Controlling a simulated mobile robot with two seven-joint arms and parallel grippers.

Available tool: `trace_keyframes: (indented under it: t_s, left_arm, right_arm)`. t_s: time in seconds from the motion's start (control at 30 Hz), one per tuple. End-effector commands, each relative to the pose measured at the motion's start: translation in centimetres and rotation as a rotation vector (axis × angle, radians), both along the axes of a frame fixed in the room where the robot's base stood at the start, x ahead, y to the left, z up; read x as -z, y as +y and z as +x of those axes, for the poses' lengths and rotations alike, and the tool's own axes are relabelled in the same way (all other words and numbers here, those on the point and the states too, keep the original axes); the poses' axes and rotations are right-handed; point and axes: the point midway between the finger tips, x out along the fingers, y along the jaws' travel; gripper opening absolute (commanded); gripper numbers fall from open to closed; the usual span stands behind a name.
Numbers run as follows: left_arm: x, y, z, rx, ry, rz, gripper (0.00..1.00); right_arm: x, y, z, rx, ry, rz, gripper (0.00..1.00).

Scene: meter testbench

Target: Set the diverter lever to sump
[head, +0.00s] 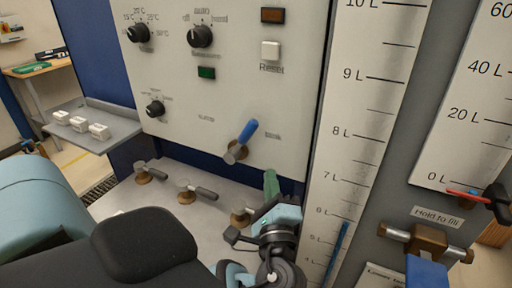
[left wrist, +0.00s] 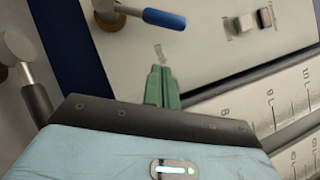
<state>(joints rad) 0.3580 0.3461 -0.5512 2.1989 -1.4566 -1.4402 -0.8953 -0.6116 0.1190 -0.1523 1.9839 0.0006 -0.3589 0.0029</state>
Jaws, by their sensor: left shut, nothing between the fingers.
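The diverter lever (head: 247,131) has a blue grip on a grey metal hub at the lower part of the pale panel. It points up and to the right, toward the right-hand label; small blurred labels sit on either side of it. In the left wrist view the lever (left wrist: 160,18) shows at the top, its blue end to the right. My left gripper (head: 271,178) has green fingers, which are shut and empty. It is below and to the right of the lever, apart from it. The fingers (left wrist: 160,82) also show in the left wrist view. My right gripper is not seen.
Several small valves with grey handles, such as one valve (head: 195,192), stand on the ledge below the panel. Black knobs (head: 200,36) and buttons are above. A tall scale (head: 355,130) and a blue-handled valve (head: 425,270) are at the right. A grey shelf (head: 110,130) holds white blocks.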

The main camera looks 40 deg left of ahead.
Motion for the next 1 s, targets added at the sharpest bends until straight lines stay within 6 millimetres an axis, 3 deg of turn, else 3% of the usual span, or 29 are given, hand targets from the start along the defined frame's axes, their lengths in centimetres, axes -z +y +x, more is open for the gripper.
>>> trace_keyframes:
  t_s: [0.3, 0.6, 1.0]
  left_arm:
    - [-1.7, 4.3, 3.9, -0.003, 0.000, 0.004, 0.00]
    - [-3.4, 7.3, 3.5, -0.002, 0.000, 0.002, 0.00]
    - [-3.6, 7.7, 3.5, -0.002, 0.001, 0.001, 0.00]
  right_arm:
    - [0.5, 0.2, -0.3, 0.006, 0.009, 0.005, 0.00]
    - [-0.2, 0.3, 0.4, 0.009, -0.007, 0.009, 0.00]
    - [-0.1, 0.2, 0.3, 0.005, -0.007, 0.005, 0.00]
